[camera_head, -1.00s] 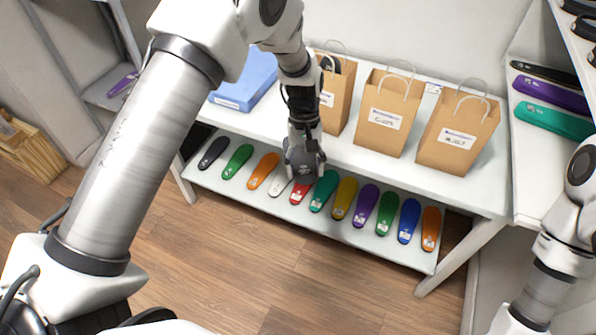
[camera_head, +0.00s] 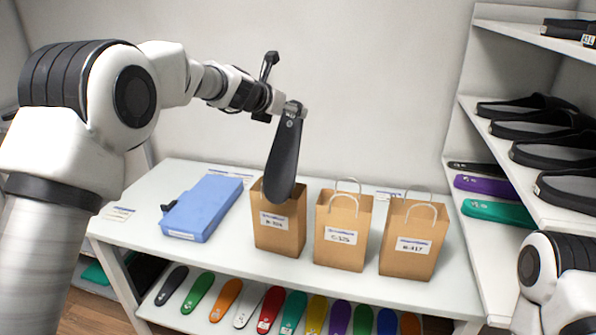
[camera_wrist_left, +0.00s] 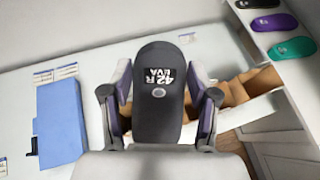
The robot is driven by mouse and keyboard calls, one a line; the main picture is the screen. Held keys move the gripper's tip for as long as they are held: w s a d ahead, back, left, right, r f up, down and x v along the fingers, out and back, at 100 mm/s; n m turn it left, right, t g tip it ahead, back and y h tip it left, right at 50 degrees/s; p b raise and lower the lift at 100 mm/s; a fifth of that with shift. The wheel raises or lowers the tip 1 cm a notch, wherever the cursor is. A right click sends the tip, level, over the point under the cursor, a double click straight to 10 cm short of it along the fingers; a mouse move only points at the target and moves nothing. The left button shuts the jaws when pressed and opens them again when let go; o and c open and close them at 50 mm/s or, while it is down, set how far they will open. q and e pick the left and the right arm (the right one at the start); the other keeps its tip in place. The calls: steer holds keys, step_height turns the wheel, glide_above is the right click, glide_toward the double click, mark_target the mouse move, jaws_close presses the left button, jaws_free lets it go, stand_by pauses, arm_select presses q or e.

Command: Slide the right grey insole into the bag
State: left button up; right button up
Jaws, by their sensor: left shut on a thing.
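My left gripper (camera_head: 292,108) is shut on the dark grey insole (camera_head: 285,160), which hangs down lengthwise. In the left wrist view the insole (camera_wrist_left: 158,100) is marked "42 R" and sits between the two fingers (camera_wrist_left: 160,95). The insole's lower end overlaps the opening of the leftmost paper bag (camera_head: 280,236) in the head view; I cannot tell how far it is inside. Two more paper bags, the middle one (camera_head: 341,240) and the right one (camera_head: 408,245), stand upright beside it. My right gripper is out of view; only part of that arm shows at lower right.
A blue box (camera_head: 203,208) lies left of the bags on the white table (camera_head: 140,215). Several coloured insoles lie on the shelf below. A rack (camera_head: 465,120) with dark sandals stands at the right.

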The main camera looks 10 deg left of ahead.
mark_target(269, 165)
arm_select(q)
steer(key=shift+a+r+n+t, duration=0.5)
steer(key=shift+a+r+t, duration=1.6)
steer(key=shift+r, duration=2.05)
step_height(269, 165, down, 24)
steer(key=b, duration=2.4)
steer(key=shift+w+r, duration=0.15)
steer(key=shift+r, duration=0.05)
steer(key=o, duration=1.3)
